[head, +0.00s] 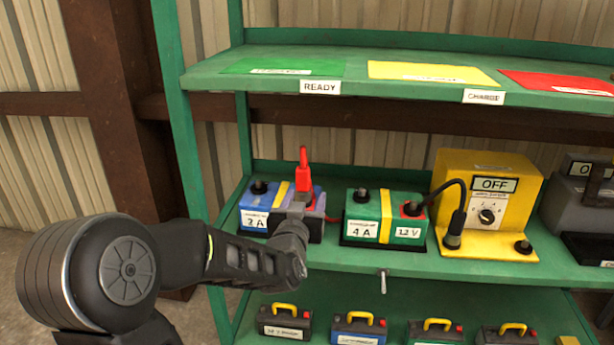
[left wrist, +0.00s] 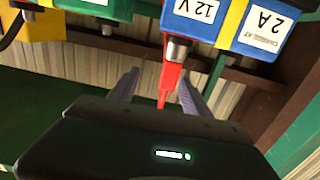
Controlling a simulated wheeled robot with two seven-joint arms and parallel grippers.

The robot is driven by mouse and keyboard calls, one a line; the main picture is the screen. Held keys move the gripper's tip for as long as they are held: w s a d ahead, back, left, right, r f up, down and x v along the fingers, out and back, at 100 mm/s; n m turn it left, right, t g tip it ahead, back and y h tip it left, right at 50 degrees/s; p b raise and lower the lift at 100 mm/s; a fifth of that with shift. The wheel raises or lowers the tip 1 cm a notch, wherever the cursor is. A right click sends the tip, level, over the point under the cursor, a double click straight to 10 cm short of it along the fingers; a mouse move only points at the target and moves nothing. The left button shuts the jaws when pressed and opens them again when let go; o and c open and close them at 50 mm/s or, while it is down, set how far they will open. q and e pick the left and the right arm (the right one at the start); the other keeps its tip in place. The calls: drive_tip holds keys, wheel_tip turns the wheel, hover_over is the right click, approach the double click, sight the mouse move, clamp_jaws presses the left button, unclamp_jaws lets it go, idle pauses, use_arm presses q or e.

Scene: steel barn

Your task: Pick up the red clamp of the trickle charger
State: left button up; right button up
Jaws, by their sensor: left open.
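The red clamp (head: 303,177) stands upright on the right post of a blue unit (head: 253,219) marked 2 A, on the middle shelf. In the left wrist view the red clamp (left wrist: 169,82) shows between my two fingers, and the blue unit (left wrist: 224,20) shows its 12 V and 2 A labels. My left gripper (head: 299,207) is at the front of the blue unit; the left wrist view also shows the gripper (left wrist: 160,80) open, with a finger on each side of the clamp. Whether either finger touches it I cannot tell. My right gripper is out of view.
A green unit (head: 368,240) marked 4 A stands right of the blue one, then a yellow box (head: 512,235) reading OFF with a black cable. The green shelf above (head: 350,82) overhangs them. Several small cases (head: 285,322) stand below.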

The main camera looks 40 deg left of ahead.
sight(302, 175)
use_arm(q)
drive_tip(key=r, duration=0.1)
drive_tip(key=a, duration=0.1)
drive_tip(key=r, duration=0.1)
drive_tip(key=shift+s+a+r+y, duration=0.25)
drive_tip(key=shift+a+r+y, duration=0.1)
drive_tip(key=shift+a+y, duration=0.05)
drive_tip(key=shift+x, duration=1.3)
drive_tip(key=shift+x, duration=2.65)
clamp_jaws()
